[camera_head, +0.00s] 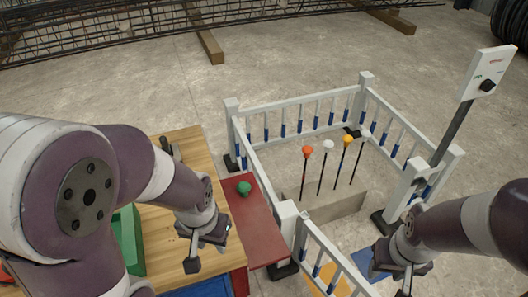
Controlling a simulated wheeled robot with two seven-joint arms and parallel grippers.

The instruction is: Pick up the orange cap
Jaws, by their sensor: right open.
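The orange cap (307,151) sits on top of an upright thin black bar, the leftmost in a row of capped bars inside the white fenced pen. My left gripper (206,252) is over the right edge of the wooden table, left of the pen and well away from the orange cap. Its fingers look apart, with nothing seen between them. My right gripper (391,276) is at the pen's right front side, to the right of the orange cap and apart from it. It is open and empty.
Next to the orange cap stand bars with a white cap (328,146), a yellow cap (347,140) and another pale cap (365,133). The white fence (290,104) surrounds them. A green cap (243,188) rests on the red surface (262,222). A sign post (450,125) stands right.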

